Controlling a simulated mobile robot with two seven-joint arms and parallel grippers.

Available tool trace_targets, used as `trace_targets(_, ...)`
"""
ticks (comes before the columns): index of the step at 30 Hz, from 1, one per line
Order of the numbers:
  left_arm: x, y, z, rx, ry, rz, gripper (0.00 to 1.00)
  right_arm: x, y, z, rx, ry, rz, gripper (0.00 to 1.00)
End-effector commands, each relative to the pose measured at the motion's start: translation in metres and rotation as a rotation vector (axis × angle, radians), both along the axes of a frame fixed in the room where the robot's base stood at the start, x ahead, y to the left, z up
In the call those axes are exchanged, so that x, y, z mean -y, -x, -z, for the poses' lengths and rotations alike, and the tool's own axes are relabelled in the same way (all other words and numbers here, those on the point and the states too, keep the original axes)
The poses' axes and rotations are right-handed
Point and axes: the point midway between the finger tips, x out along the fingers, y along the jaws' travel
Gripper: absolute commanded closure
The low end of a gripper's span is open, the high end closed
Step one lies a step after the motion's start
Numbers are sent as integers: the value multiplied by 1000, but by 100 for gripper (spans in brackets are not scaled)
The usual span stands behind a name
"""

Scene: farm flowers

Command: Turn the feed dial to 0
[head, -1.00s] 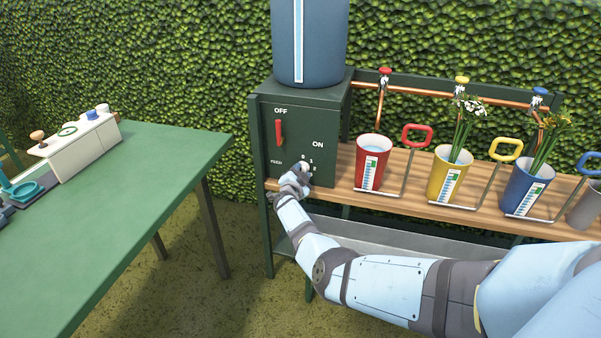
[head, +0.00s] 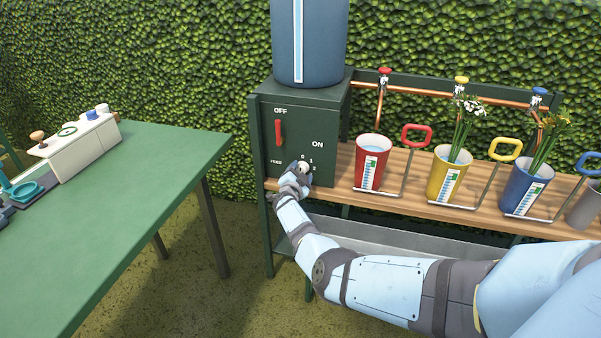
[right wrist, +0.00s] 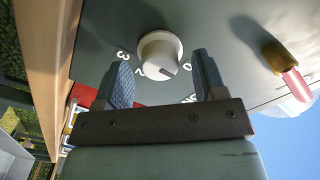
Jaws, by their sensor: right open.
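The feed dial is a round white knob on the dark green control box (head: 264,150). In the head view the dial (head: 305,166) shows just beyond my right gripper (head: 297,172). In the right wrist view the dial (right wrist: 160,54) lies ahead of and between the two spread fingers of my right gripper (right wrist: 164,80), which is open and empty. A gap shows on both sides of the dial. A dark mark on the dial points to the lower right in that view, with the 0 to its right and the 3 to the left. My left gripper is out of view.
A red ON/OFF lever (head: 279,132) sits above the dial, near OFF. A red cup (head: 372,163) stands on the wooden shelf right of the box, with yellow (head: 449,176) and blue (head: 525,185) cups beyond. A green table (head: 150,180) is at left.

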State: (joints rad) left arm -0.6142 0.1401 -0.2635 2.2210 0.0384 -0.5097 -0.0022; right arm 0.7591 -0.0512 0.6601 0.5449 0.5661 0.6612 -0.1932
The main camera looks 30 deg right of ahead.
Motion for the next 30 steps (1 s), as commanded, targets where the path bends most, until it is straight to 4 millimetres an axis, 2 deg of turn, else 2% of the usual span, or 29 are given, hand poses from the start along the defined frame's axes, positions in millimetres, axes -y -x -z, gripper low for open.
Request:
trace_targets(3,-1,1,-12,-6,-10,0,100,-11,9,-5,-2,0,0,36)
trace_targets(18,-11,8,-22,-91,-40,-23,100,-88,75,-4,-1,0,-1,36)
trace_targets(24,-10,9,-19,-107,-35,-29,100,-101,86,-2,-1,1,0,36)
trace_targets(30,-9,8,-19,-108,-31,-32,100,-102,87,0,-1,1,0,36)
